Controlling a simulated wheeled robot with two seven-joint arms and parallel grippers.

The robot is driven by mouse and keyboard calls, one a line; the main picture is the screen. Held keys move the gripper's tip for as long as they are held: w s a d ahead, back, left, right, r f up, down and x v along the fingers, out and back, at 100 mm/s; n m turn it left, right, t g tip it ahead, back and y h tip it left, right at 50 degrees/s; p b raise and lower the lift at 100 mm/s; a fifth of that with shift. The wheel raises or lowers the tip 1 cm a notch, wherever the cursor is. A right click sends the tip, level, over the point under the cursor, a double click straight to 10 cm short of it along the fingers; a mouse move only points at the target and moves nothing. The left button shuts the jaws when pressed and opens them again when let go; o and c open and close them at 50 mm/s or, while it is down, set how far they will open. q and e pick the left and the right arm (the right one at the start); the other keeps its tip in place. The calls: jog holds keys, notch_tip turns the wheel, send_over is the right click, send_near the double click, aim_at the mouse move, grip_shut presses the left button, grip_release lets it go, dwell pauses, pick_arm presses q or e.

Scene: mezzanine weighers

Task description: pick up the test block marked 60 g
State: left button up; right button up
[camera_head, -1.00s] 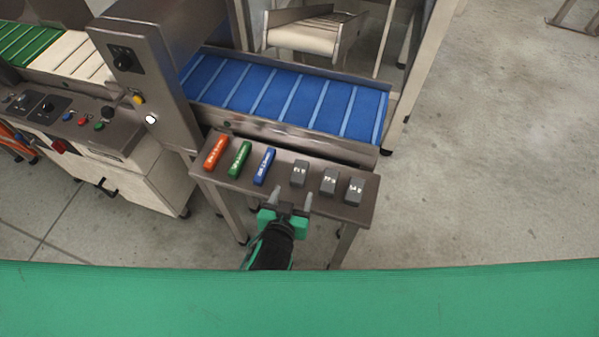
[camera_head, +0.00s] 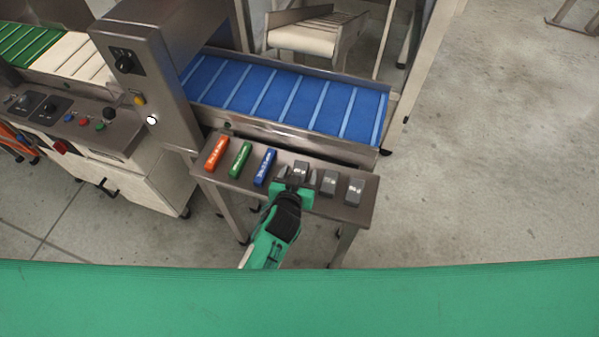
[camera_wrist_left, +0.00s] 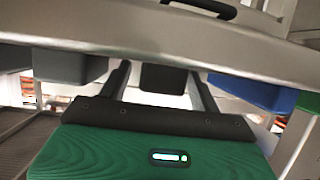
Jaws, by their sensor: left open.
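Three dark grey test blocks stand in a row on the right half of a small steel table: the left one (camera_head: 301,168), the middle one (camera_head: 329,181) and the right one (camera_head: 354,191). Their markings are too small to read, so I cannot tell which says 60 g. My left gripper (camera_head: 297,176) is open at the left grey block, one finger on each side. In the left wrist view this block (camera_wrist_left: 163,78) shows between the two fingers, with gaps at both sides. My right gripper is not in view.
The orange bar (camera_head: 216,153), green bar (camera_head: 240,159) and blue bar (camera_head: 265,166) lie left of the gripper on the steel table (camera_head: 345,211). A blue conveyor (camera_head: 290,95) runs behind. The middle grey block stands close by the gripper's right side. Open floor lies to the right.

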pick_arm(q)
jog(key=c, duration=1.1)
